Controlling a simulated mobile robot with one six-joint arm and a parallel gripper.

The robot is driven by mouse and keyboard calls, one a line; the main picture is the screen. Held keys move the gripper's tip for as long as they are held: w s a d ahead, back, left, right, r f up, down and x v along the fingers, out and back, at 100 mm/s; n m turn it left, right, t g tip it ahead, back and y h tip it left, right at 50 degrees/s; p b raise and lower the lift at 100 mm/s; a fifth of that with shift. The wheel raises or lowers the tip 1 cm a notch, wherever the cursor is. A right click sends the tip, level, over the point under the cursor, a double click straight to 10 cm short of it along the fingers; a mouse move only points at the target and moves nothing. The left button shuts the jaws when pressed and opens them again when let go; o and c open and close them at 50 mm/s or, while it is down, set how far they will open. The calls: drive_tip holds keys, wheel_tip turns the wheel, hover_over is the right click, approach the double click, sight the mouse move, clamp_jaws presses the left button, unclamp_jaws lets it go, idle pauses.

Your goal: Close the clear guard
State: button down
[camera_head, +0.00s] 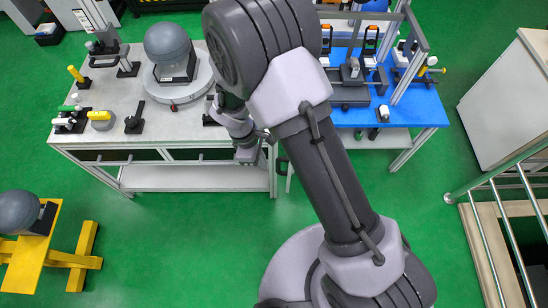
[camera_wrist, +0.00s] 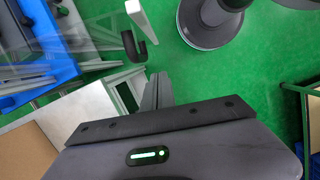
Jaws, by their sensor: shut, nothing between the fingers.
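The clear guard (camera_wrist: 88,38) shows in the wrist view as a see-through panel at the upper left, with a pale edge bar. A black hooked handle (camera_wrist: 133,46) is on that edge. In the head view the handle (camera_head: 282,166) shows just left of my arm, in front of the gap between the benches; the guard appears swung open there, but my arm hides most of it. My gripper (camera_head: 246,155) is left of the handle and apart from it. In the wrist view its fingers (camera_wrist: 156,90) are together and empty, below the handle.
The blue bench (camera_head: 415,108) with the metal frame and fixtures is at the upper right. The grey bench (camera_head: 150,130) on the left holds a dark dome on a round plate (camera_head: 180,92) and several small tools. Green floor (camera_head: 190,240) is clear in front.

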drive_tip(key=s+d+f+b, duration=0.1)
drive_tip(key=d+f+b, duration=0.1)
drive_tip(key=d+f, duration=0.4)
drive_tip(key=shift+s+f+b, duration=0.2)
drive_tip(key=shift+f+b, duration=0.2)
drive_tip(key=shift+f, duration=0.5)
